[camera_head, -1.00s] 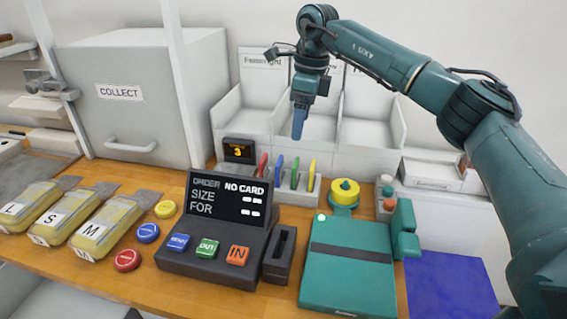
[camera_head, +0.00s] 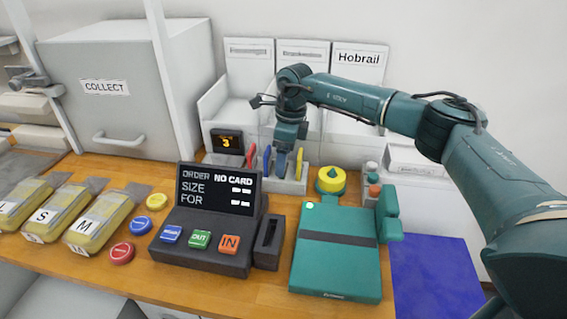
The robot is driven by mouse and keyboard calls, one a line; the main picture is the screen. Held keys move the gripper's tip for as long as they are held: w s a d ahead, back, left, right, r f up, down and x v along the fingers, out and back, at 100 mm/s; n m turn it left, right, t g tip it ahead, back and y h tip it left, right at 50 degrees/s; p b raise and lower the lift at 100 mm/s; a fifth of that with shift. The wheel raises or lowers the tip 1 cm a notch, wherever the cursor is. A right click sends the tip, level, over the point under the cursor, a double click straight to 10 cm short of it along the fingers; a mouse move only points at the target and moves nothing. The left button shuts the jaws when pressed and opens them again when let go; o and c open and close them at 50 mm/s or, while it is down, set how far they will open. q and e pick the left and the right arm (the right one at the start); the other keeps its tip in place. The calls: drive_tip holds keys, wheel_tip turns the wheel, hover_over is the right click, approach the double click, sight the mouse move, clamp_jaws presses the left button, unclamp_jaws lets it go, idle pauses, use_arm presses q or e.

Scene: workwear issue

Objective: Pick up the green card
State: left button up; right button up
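My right gripper (camera_head: 282,168) points down at the card rack (camera_head: 291,186), between the blue card (camera_head: 267,160) and the yellow card (camera_head: 298,164). The green card stood at this place in the earlier view; it is now hidden by my gripper. I cannot tell whether the fingers are apart or closed around it. A red card (camera_head: 251,155) stands at the rack's left end. My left gripper is not in view.
The order terminal (camera_head: 208,222), whose screen reads NO CARD, has a dark slotted block (camera_head: 268,243) at its right. White bins (camera_head: 240,105) rise behind.

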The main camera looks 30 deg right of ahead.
drive_tip(key=shift+f, duration=0.15)
drive_tip(key=c, duration=1)
drive_tip(key=shift+c, duration=0.2)
